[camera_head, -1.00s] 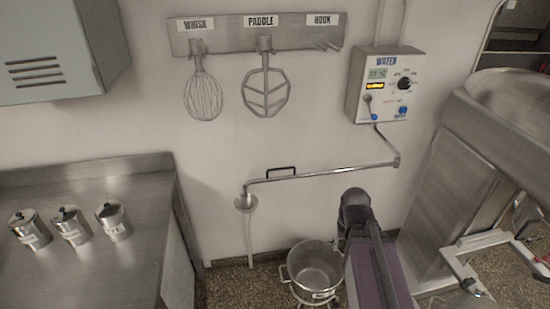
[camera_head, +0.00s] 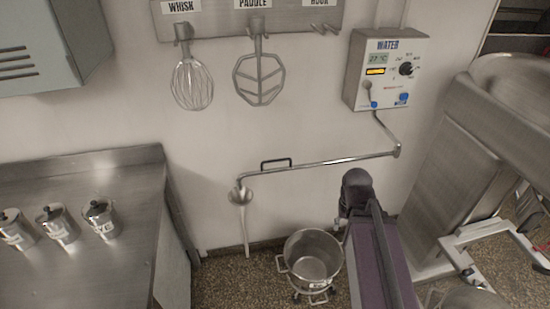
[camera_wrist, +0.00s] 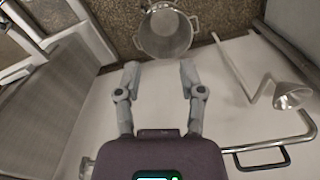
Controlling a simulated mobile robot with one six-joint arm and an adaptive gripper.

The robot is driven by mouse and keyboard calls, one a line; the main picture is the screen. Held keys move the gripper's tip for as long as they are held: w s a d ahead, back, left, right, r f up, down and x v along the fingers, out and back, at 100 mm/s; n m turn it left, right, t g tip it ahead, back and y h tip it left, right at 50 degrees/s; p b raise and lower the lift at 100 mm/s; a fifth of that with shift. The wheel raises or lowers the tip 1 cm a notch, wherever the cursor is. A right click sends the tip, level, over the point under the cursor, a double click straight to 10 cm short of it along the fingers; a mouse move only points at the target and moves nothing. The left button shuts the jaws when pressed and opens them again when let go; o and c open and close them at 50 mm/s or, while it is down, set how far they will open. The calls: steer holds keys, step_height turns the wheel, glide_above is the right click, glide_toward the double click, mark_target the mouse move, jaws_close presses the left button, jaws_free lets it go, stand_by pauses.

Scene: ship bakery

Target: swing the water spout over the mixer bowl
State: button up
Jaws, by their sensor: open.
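The water spout (camera_head: 320,163) is a thin steel pipe running left along the wall from an elbow under the water panel (camera_head: 388,70). It carries a black handle (camera_head: 276,163), also seen in the wrist view (camera_wrist: 258,158). The spout's left end is above a small funnel (camera_head: 240,196) with a pale tube hanging below. A steel bowl (camera_head: 313,262) with side handles stands on a low wheeled base, right of the spout's end; it also shows in the wrist view (camera_wrist: 166,36). My gripper (camera_wrist: 160,80) is open and empty, apart from the handle.
A steel counter (camera_head: 120,220) with several lidded canisters is at the left. A whisk (camera_head: 192,84) and a paddle (camera_head: 259,78) hang on a wall rack. A large steel machine (camera_head: 455,190) stands at the right. Wall below the spout is mostly clear.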

steer(key=w+a+r+n+p, duration=0.3)
steer(key=w+r+n+p, duration=0.1)
steer(key=w, duration=0.1)
step_height(320, 180, up, 14)
steer(key=n+t+p, duration=0.2)
steer(key=n+p, duration=1.1)
steer(key=n, duration=0.4)
glide_above(276, 161)
steer(key=s+d, duration=0.1)
steer(key=s, duration=0.1)
steer(key=shift+s+f+y, duration=0.2)
steer(key=shift+f+y, duration=0.05)
steer(key=shift+y, duration=0.05)
steer(key=shift+f, duration=0.1)
steer(key=w+f+b, duration=0.1)
steer(key=f+b, duration=0.8)
steer(key=w+f+b, duration=0.1)
steer(key=f+b, duration=0.3)
steer(key=shift+w+a+f, duration=0.2)
steer(key=shift+w+a, duration=0.1)
steer(key=shift+a, duration=0.1)
steer(key=shift+c, duration=0.2)
jaws_close()
